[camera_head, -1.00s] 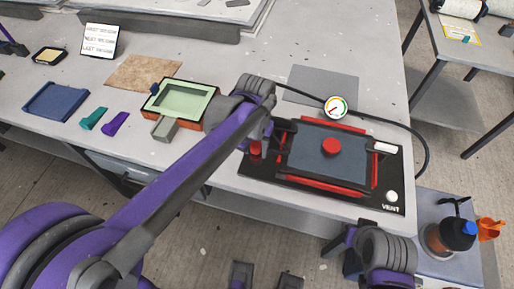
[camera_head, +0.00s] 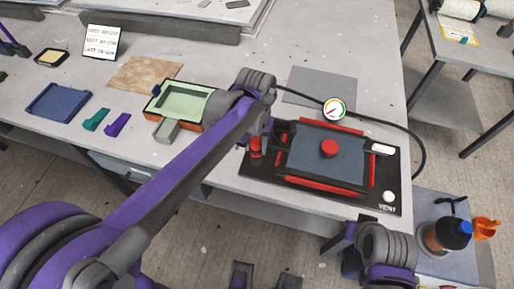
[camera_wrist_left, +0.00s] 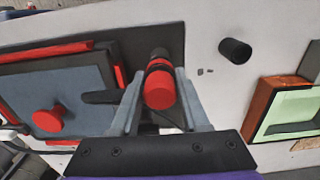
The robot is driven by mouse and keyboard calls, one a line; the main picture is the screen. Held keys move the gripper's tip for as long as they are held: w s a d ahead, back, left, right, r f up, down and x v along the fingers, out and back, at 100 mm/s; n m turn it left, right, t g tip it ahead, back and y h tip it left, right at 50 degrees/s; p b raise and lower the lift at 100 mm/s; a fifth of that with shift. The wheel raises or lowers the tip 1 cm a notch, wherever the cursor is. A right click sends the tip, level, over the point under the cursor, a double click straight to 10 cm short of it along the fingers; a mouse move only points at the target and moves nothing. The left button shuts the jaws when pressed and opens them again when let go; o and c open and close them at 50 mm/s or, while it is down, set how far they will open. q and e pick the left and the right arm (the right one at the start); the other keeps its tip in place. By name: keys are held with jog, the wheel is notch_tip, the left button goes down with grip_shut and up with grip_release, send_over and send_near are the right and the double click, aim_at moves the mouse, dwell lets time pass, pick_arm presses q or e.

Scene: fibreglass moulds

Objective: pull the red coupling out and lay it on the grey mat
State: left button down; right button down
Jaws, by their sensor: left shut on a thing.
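The red coupling (camera_wrist_left: 160,88) is between the two fingers of my left gripper (camera_wrist_left: 158,98) in the left wrist view, and the gripper is shut on it. A black fitting is right behind it; I cannot tell whether they are still joined. In the head view the coupling (camera_head: 255,145) shows at the left end of the black vent panel (camera_head: 385,190), partly hidden by my left gripper (camera_head: 262,132). The grey mat (camera_head: 320,86) lies flat and empty behind the panel. My right gripper (camera_head: 345,240) is low in front of the table; its jaws are unclear.
A gauge (camera_head: 334,109) with a black hose (camera_head: 415,135) stands between panel and mat. A red-knobbed blue-grey plate (camera_head: 310,160) lies on the panel. A green mould (camera_head: 182,102) is left of my arm. A black cylinder (camera_wrist_left: 235,50) stands on the table near the panel.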

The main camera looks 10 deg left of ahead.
aim_at(256, 140)
pick_arm(q)
jog(key=shift+r+p, duration=1)
jog(key=shift+r, duration=0.65)
